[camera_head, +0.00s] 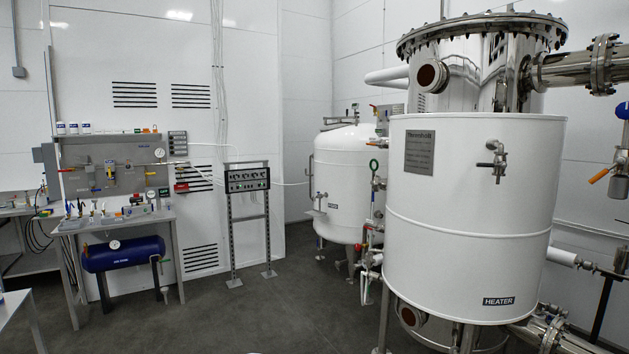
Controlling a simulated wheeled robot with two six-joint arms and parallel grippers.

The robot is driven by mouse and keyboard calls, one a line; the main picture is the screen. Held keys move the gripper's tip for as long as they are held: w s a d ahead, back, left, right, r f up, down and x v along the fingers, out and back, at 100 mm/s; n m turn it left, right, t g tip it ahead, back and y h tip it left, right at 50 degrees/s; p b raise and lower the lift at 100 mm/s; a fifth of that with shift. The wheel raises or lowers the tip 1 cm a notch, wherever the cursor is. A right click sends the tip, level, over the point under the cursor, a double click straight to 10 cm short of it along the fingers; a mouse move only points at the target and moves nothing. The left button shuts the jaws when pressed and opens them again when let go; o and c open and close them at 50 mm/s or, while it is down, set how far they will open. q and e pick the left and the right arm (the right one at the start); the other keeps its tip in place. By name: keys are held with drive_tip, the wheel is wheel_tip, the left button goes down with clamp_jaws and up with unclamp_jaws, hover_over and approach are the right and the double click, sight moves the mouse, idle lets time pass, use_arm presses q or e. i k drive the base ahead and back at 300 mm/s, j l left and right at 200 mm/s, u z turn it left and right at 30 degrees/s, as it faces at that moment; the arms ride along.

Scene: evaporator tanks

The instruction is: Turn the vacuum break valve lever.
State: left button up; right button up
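Neither of my grippers is in view. No label tells which valve is the vacuum break valve. A steel valve (495,160) juts from the front of the large white heater tank (450,270); its handle is too small to read clearly. A lever with an orange-yellow grip (600,176) sits on piping at the right edge, tilted. A green oval handle (373,165) and red-handled valves (363,248) sit on the piping between the two tanks. Their exact positions, open or closed, cannot be told.
A smaller white tank (340,180) stands behind the heater. A workbench (120,222) with a panel and small tools stands at left, a blue cylinder (124,253) below it. A control box (247,180) stands on a metal frame. The grey floor (230,315) in front is clear.

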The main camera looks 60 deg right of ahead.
sight(621, 160)
drive_tip(key=z, duration=3.7)
